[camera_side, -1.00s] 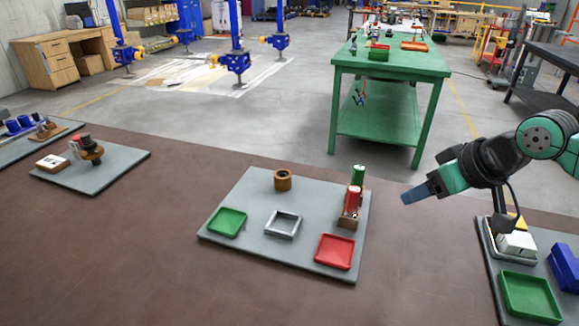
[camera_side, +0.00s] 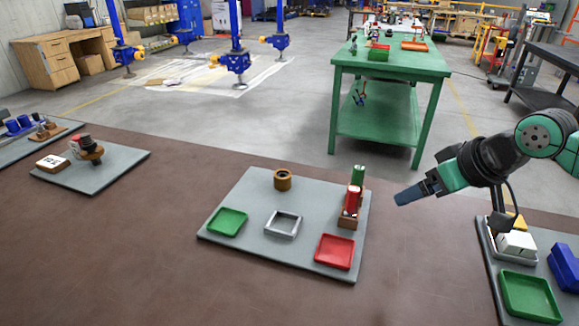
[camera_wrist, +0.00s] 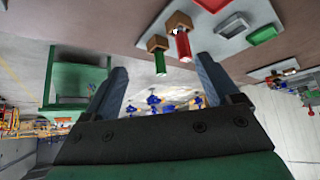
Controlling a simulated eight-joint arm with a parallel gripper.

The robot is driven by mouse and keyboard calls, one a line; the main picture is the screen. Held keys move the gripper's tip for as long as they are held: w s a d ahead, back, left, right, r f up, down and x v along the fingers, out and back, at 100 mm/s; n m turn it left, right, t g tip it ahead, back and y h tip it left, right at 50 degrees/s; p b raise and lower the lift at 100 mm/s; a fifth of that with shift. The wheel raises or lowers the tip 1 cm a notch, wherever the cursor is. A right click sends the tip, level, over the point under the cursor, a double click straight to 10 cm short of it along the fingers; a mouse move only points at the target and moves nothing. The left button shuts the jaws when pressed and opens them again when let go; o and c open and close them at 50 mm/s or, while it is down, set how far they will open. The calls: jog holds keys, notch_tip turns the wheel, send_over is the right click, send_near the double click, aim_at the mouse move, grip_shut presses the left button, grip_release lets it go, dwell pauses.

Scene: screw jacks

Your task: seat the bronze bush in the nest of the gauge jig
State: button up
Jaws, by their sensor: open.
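The bronze bush looks to be the squat brown ring (camera_side: 283,180) with a dark opening, upright at the back of the grey board (camera_side: 260,256). A square grey frame (camera_side: 283,224) lies open and empty in front of it; I cannot tell for sure that it is the jig's nest. The frame also shows in the wrist view (camera_wrist: 232,25). My gripper (camera_side: 399,199) is in the air right of the board, pointing left, apart from everything. In the wrist view its two fingers (camera_wrist: 162,72) are spread with nothing between. I cannot make out the bush there.
A green tray (camera_side: 227,222) and red tray (camera_side: 334,251) lie on the board. Other boards stand left and right.

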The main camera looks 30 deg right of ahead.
jog(key=w+a+r+m+y, duration=0.1)
jog(key=w+a+r+m, duration=0.1)
jog(key=w+m, duration=0.3)
jog(key=m+y, duration=0.4)
jog(key=m, duration=1.2)
send_near(284, 176)
jog(key=m, duration=0.1)
jog(key=w+f+m, duration=0.1)
jog(key=m, duration=0.1)
jog(key=a+f+m+y, duration=0.1)
jog(key=shift+w+a+m+g, duration=0.1)
jog(key=shift+w+m+g, duration=0.2)
jog(key=shift+m, duration=0.1)
jog(key=shift+w+a+f+m, duration=0.2)
jog(key=shift+w+f+m, duration=0.1)
jog(key=shift+f+m, duration=0.2)
jog(key=shift+x, duration=2.65)
jog(key=shift+a, duration=0.1)
grip_shut()
